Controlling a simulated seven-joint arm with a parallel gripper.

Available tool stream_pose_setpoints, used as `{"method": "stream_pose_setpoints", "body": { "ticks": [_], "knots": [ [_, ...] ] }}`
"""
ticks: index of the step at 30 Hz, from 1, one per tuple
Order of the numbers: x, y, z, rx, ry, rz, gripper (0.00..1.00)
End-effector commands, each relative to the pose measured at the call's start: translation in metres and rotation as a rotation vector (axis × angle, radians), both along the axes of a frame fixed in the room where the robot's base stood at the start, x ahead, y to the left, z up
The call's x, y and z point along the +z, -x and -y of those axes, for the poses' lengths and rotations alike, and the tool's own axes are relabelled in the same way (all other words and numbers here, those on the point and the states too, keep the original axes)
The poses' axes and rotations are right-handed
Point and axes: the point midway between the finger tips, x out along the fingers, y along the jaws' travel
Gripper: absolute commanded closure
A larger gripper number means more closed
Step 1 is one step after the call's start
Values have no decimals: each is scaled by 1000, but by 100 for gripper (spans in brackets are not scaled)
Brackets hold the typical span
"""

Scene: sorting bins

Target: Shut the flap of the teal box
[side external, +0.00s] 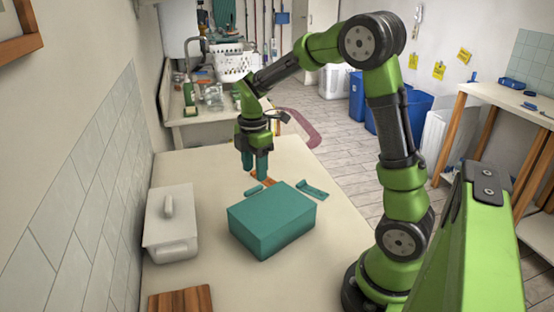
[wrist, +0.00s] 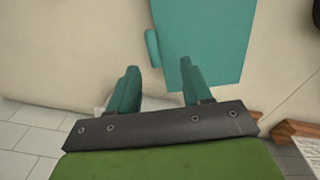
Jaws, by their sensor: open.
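The teal box (side external: 272,222) stands on the light table in the side external view, with a flat, covered-looking top. I cannot clearly make out a separate raised flap. A large teal surface, likely the box (wrist: 205,42), fills the upper middle of the wrist view. A small rounded teal piece (side external: 253,190) lies behind the box; a similar piece shows in the wrist view (wrist: 152,47). A flat teal strip (side external: 313,190) lies at the box's far right. My gripper (side external: 255,168) is open and empty, pointing down beyond the box's far side, its teal fingers apart in the wrist view (wrist: 160,68).
A white lidded container (side external: 172,225) stands left of the box, near the tiled wall. A wooden board (side external: 180,301) lies at the near edge. A brown wooden piece (side external: 264,181) lies close to my fingers. The table between container and box is clear.

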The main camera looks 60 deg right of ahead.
Motion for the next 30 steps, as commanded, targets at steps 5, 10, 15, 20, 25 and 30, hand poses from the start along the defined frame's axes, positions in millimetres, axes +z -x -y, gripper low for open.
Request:
{"method": "stream_pose_setpoints", "body": {
  "ticks": [5, 10, 15, 20, 25, 30],
  "knots": [
    [23, 0, 0, 0, 0, 3, 51],
    [43, 0, 0, 0, 1, 3, 51],
    [62, 0, 0, 0, 1, 2, 51],
    [70, 0, 0, -1, 0, 0, 51],
    [70, 0, 0, 0, 0, 0, 51],
    [70, 0, 0, 0, 0, 0, 51]
  ]
}}
